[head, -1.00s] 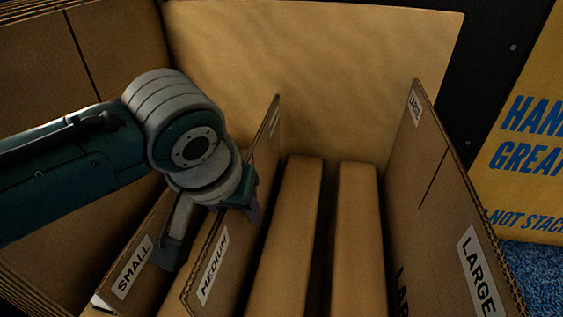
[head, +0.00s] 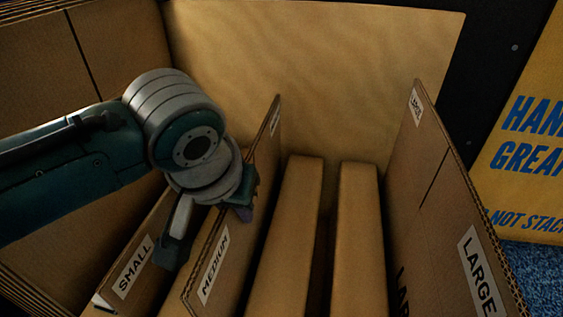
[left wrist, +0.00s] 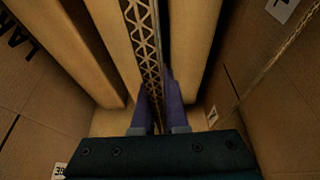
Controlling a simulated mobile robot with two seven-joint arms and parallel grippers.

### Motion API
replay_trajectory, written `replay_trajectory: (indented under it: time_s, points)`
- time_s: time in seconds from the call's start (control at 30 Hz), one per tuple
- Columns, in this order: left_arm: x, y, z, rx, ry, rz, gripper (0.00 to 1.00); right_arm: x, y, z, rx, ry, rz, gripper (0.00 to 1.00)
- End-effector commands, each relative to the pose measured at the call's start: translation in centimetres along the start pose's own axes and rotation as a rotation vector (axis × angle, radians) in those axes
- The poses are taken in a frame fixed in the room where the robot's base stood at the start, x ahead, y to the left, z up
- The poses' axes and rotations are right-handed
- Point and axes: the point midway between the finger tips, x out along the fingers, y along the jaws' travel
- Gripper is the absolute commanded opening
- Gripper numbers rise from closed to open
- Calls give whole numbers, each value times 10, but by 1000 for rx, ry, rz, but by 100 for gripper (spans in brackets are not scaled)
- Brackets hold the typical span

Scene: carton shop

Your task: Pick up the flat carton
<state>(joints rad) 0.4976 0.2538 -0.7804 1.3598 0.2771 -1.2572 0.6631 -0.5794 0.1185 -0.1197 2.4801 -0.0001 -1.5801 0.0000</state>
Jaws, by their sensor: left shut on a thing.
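The medium flat carton (head: 225,245) is a brown corrugated sheet with a "MEDIUM" label, standing on edge in a slot of the rack. My left gripper (head: 208,232) comes down over its upper edge, with one finger on each side, and is shut on it. In the left wrist view, the corrugated edge of the medium carton (left wrist: 146,45) runs between the purple fingers (left wrist: 158,108). The fingertips are partly hidden by the sheet and the dark slot. My right gripper is not in view.
A small carton (head: 122,285) stands left of it and a large carton (head: 440,200) at the right. Two thick tan dividers (head: 290,220) stand between medium and large. A tan back panel (head: 320,70) closes the rear. A yellow sign (head: 530,120) is at far right.

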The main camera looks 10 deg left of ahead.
Motion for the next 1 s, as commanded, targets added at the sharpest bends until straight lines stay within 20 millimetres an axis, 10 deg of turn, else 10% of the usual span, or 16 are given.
replay_trajectory:
  time_s: [1.0]
  points:
    - [-12, 0, -6, 1, 3, 1, 0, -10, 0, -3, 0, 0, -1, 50]
